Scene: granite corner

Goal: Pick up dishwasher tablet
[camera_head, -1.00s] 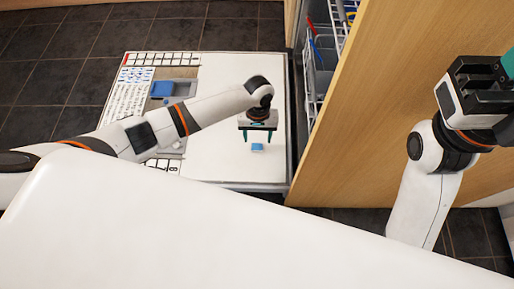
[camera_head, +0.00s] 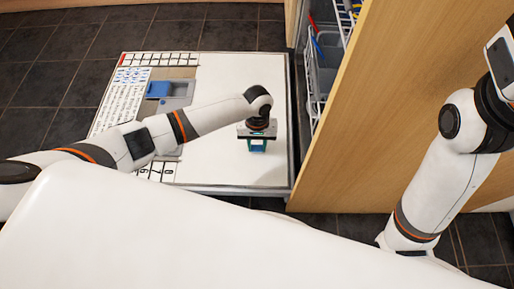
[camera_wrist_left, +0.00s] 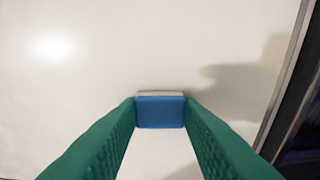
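The dishwasher tablet (camera_wrist_left: 160,112) is a small blue block with a pale layer along its far edge. In the left wrist view it sits between the green fingers of my left gripper (camera_wrist_left: 160,102), with both fingers against its sides. In the head view the left gripper (camera_head: 258,146) points down over the white board, with the blue tablet (camera_head: 258,148) low between its fingers. I cannot tell whether the tablet still touches the board. My right arm is at the right edge of the head view, and its gripper is out of the picture.
The white board (camera_head: 230,80) has printed charts at its left and a grey tray (camera_head: 178,101) with a blue lid (camera_head: 159,90). A wooden panel (camera_head: 400,100) stands to the right, beside an open dishwasher with a rack (camera_head: 322,70). The board around the gripper is clear.

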